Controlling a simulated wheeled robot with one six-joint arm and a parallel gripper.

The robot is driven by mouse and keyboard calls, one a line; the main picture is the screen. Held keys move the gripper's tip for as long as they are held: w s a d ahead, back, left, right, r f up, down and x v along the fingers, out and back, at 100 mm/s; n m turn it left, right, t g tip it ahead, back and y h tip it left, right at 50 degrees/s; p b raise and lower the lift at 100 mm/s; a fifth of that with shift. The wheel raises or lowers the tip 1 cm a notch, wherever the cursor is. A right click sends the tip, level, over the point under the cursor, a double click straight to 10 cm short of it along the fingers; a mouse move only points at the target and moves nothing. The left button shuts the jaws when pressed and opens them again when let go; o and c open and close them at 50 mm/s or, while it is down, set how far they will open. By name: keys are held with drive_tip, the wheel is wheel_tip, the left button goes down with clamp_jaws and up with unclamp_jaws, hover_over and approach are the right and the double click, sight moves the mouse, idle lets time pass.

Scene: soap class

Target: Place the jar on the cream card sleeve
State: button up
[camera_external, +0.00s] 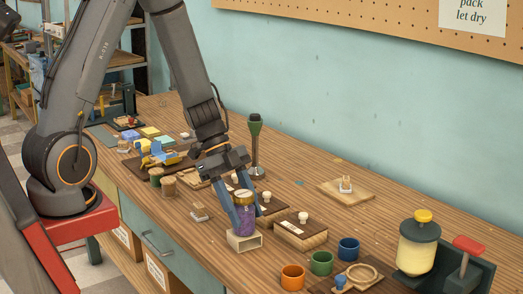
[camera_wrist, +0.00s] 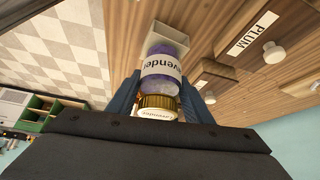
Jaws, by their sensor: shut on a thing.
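The jar (camera_external: 244,224) is purple with a gold lid, and its label reads "Lavender" in the wrist view (camera_wrist: 161,66). My gripper (camera_external: 246,207) is shut on the jar, with one blue finger on each side of it near the lid. The jar looks upright. The cream card sleeve (camera_external: 243,243) is a small open-ended box on the bench, directly below the jar. In the wrist view the sleeve (camera_wrist: 168,34) shows just beyond the jar's base, partly hidden by it. I cannot tell whether the jar's base touches the sleeve.
A wooden box labelled PLUM with a white knob (camera_wrist: 273,52) stands right of the sleeve. Orange (camera_external: 292,275), green (camera_external: 321,262) and blue (camera_external: 348,248) cups stand at the front right. The bench's front edge is close.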

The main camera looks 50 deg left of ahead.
drive_tip(key=shift+f, duration=0.15)
drive_tip(key=o, duration=1.3)
drive_tip(key=shift+r, duration=0.25)
drive_tip(key=w+b+v, duration=0.1)
drive_tip(key=b+v, duration=0.1)
drive_tip(key=v, duration=0.9)
drive_tip(key=s+f+n+y, duration=0.2)
drive_tip(key=n, duration=0.3)
drive_tip(key=s+f+n+y, duration=0.2)
drive_tip(key=n, duration=0.3)
drive_tip(key=s+d+f+n+y, duration=0.1)
drive_tip(key=s+f+n+y, duration=0.1)
drive_tip(key=n, duration=0.4)
drive_tip(key=shift+s+f+y, duration=0.25)
drive_tip(key=shift+s+y, duration=0.05)
drive_tip(key=shift+s, duration=0.25)
